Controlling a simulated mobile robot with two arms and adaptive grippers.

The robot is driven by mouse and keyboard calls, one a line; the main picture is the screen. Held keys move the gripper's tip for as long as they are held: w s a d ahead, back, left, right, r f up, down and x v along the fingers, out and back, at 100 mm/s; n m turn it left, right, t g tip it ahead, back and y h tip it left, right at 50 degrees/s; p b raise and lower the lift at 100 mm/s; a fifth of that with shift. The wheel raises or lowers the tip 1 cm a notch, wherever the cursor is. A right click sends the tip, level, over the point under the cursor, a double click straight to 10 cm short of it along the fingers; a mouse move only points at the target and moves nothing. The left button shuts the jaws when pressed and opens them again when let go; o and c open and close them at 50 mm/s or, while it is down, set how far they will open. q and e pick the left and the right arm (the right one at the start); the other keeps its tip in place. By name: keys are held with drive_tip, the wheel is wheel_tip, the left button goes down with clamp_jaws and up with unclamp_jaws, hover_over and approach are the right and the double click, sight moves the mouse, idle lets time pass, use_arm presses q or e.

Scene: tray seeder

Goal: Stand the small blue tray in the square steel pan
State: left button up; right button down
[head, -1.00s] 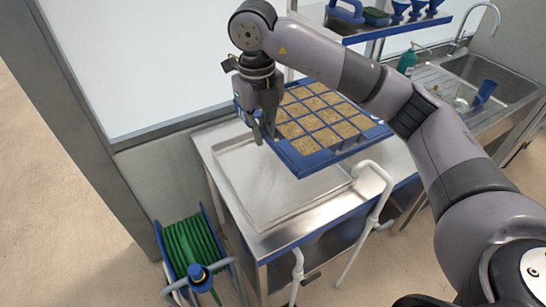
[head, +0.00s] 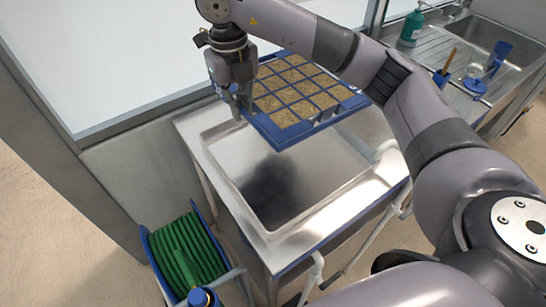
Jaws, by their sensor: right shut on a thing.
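The small blue tray (head: 290,138) has a grid of cells filled with brown soil. My right gripper (head: 238,108) is shut on its left edge and holds it in the air, roughly level, over the back part of the square steel pan (head: 265,218). The pan is a shallow sunken basin in the steel bench, and the part of it that shows is empty. The tray hides the pan's back part. A dark shadow or reflection lies on the pan floor. My left gripper is not in view.
A hose reel with green hose (head: 187,252) stands at the bench's left front. White pipes (head: 315,272) run at the bench's front right. A sink (head: 495,45), a green bottle (head: 411,27) and blue tools (head: 490,68) are at the back right. A glass pane borders the back left.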

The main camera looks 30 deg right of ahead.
wheel_tip(320, 180, down, 19)
drive_tip(key=p, duration=0.3)
drive_tip(key=shift+f, duration=0.15)
drive_tip(key=c, duration=2.2)
unclamp_jaws()
drive_tip(key=shift+s+f, duration=0.1)
drive_tip(key=o, duration=0.4)
drive_tip(key=shift+r, duration=0.6)
drive_tip(key=r+b, duration=0.1)
drive_tip(key=r, duration=0.2)
drive_tip(key=r+b, duration=0.1)
drive_tip(key=r, duration=0.3)
drive_tip(key=r+b, duration=0.1)
drive_tip(key=r, duration=0.3)
drive_tip(key=shift+a, duration=0.3)
